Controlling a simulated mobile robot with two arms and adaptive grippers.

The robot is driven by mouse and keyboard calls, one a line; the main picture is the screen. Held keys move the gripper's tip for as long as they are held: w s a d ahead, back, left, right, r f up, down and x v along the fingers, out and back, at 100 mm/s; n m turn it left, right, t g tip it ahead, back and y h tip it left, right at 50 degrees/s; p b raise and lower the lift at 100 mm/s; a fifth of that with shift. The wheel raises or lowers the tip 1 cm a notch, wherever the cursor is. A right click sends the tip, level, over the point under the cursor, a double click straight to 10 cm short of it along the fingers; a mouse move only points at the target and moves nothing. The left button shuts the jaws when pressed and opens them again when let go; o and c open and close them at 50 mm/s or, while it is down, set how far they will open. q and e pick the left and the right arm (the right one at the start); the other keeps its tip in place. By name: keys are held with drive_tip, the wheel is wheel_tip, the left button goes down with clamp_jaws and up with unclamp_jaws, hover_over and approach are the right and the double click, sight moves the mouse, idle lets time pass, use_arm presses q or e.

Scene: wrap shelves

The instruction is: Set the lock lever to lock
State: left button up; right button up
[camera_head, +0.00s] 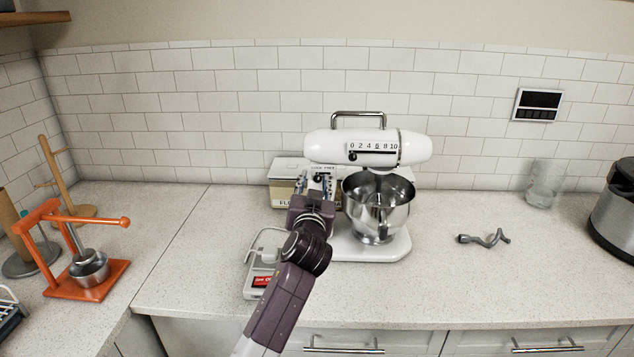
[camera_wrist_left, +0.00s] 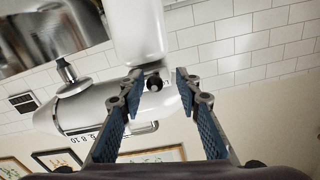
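The white stand mixer (camera_head: 367,147) stands on the counter with its head level over a steel bowl (camera_head: 377,206). Small lock lettering shows on its column under the head, just above my left gripper (camera_head: 321,182). In the left wrist view, a round black knob (camera_wrist_left: 155,84), which looks like the lock lever's end, sits on the mixer body (camera_wrist_left: 137,30). My left gripper (camera_wrist_left: 161,80) is open, with the knob between its fingertips in that view. Whether either finger touches it I cannot tell. In the head view my gripper hides the lever. My right gripper is not in view.
A lidded box (camera_head: 283,190) stands behind. A grey dough hook (camera_head: 484,238) lies to the right, with clear counter around it. An orange press (camera_head: 88,270) stands left.

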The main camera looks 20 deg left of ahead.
use_arm(q)
drive_tip(key=shift+d, duration=0.15)
drive_tip(key=shift+s+d, duration=0.15)
drive_tip(key=shift+s, duration=0.1)
drive_tip(key=v, duration=1.1)
drive_tip(key=shift+s, duration=0.2)
